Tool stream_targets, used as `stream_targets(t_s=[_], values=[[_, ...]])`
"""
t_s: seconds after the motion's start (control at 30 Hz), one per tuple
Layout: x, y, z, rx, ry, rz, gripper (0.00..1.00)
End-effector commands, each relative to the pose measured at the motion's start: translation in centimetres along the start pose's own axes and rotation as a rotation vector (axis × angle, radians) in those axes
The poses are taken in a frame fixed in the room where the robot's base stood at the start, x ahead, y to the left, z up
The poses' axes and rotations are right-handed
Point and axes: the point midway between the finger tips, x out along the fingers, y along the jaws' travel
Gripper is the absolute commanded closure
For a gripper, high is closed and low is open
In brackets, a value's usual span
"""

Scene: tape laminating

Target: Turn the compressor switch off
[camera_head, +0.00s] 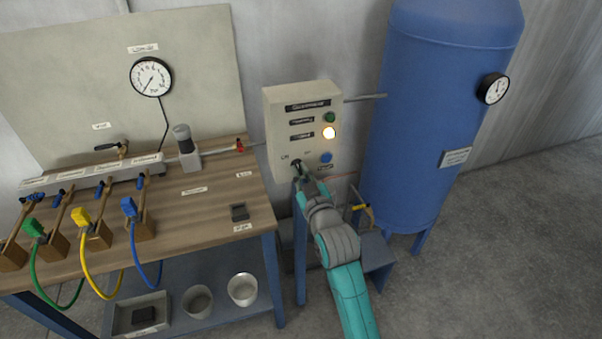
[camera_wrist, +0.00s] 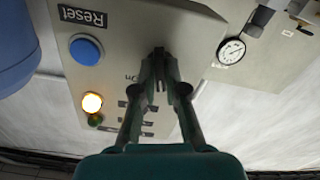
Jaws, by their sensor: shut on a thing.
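The compressor control box (camera_head: 272,130) is a beige panel with a dark rotary switch (camera_head: 296,163) at its lower left. My gripper (camera_head: 299,172) reaches up to the switch from below. In the wrist view, which is upside down, my gripper (camera_wrist: 160,84) has its fingertips closed together on the dark switch knob (camera_wrist: 158,54), which they partly hide. An "On" label shows beside it; I cannot read the knob's exact angle. A lamp (camera_head: 329,133) on the box glows yellow-white. The green lamp (camera_head: 329,118) above it looks unlit.
A blue Reset button (camera_head: 326,158) sits right of the switch, close to my gripper. A blue tank (camera_head: 420,120) with a gauge (camera_head: 493,88) stands to the right. A wooden workbench (camera_head: 205,215) with clamps and hoses is at the left. Open floor lies at the lower right.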

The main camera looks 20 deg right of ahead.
Motion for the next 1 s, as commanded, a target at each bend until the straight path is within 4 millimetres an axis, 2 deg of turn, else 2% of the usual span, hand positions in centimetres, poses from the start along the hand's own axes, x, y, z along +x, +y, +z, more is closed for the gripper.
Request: stream_targets(t_s=[0.5, 1.0], values=[[-0.01, 0.05, 0.05, -0.408, -0.001, -0.001, 1.00], [-0.01, 0.05, 0.06, -0.533, -0.002, -0.001, 1.00]])
